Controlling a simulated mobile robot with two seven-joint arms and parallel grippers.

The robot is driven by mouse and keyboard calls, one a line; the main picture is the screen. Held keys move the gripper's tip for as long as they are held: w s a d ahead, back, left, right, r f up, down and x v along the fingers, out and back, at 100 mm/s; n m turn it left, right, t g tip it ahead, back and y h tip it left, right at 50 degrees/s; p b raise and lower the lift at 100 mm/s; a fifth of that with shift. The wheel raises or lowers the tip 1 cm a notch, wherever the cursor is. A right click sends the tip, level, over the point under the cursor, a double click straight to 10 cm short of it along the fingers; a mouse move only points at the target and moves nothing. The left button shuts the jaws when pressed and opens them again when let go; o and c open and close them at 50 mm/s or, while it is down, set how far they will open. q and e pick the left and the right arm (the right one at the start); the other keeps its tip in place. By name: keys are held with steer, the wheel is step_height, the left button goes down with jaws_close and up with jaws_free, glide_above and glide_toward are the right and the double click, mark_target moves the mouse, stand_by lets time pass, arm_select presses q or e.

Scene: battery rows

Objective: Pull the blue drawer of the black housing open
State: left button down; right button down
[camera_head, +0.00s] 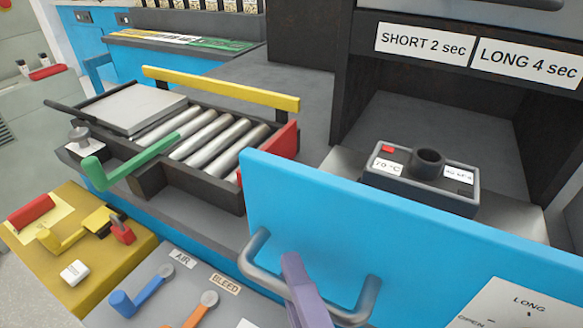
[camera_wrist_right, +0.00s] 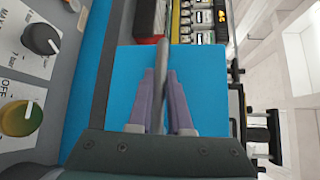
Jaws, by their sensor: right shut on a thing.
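The blue drawer's front (camera_head: 300,205) stands at the lower right in the head view, forward of the black housing's (camera_head: 345,85) opening. A grey tray surface (camera_head: 345,165) shows behind the front, with a small dark device on it. The grey bar handle (camera_head: 365,300) is on the front's near face. My right gripper (camera_head: 294,270) has purple fingers at the handle's bar. In the right wrist view, the fingers (camera_wrist_right: 161,95) are shut on the handle (camera_wrist_right: 161,55) from both sides, with the blue front (camera_wrist_right: 125,75) behind. My left gripper is not in view.
A roller rack (camera_head: 200,135) with a green lever (camera_head: 130,165) and a yellow bar stands left of the drawer. A yellow block (camera_head: 100,255) and a grey panel with AIR and BLEED levers (camera_head: 200,305) lie at the lower left.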

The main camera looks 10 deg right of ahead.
stand_by(0.3)
steer(key=c, duration=0.8)
jaws_free()
steer(key=shift+s, duration=0.1)
steer(key=shift+c, duration=0.2)
steer(key=v, duration=1)
steer(key=shift+a, duration=0.1)
